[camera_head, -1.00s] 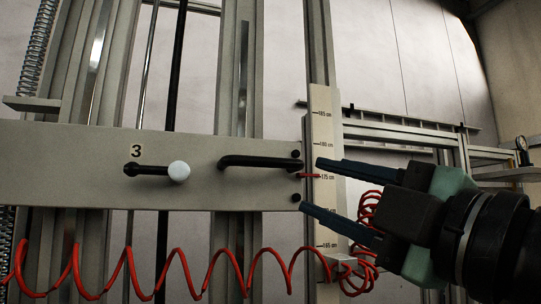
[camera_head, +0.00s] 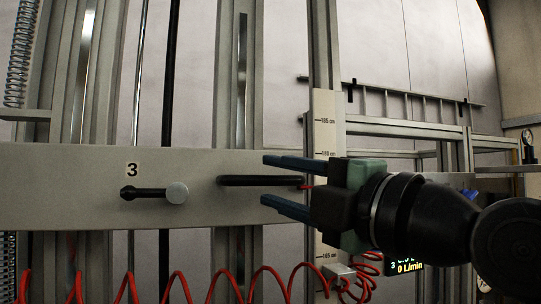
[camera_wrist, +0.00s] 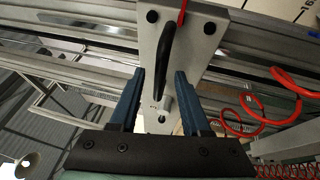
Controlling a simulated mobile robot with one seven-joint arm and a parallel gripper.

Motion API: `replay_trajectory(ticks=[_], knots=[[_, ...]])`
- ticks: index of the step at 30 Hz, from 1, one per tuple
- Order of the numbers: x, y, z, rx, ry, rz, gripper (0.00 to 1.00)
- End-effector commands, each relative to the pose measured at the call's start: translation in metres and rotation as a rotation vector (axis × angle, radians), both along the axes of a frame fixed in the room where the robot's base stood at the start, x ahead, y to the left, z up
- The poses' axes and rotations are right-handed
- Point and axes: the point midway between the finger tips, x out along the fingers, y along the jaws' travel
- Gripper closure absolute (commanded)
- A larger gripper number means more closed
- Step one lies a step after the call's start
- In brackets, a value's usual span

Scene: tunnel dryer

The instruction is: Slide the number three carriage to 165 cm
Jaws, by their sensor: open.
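The number three carriage (camera_head: 70,205) is a wide grey plate marked "3". In the wrist view the handle (camera_wrist: 168,50) runs between and beyond the fingertips; contact is unclear.
A coiled red hose (camera_head: 180,285) hangs below the carriage. Vertical rails (camera_head: 238,70) stand behind it. A lit flow display (camera_head: 408,267) is behind my arm at the lower right. A gauge (camera_head: 528,138) stands at the far right.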

Motion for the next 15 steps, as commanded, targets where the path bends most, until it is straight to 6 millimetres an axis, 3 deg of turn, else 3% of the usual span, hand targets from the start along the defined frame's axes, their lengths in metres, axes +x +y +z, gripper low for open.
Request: replay_trajectory(ticks=[6,15], knots=[[0.0127,0.0107,0.0037,0.002,0.0,-0.001,0.53],[0.0141,0.0118,0.0023,0.001,-0.001,-0.001,0.53]])
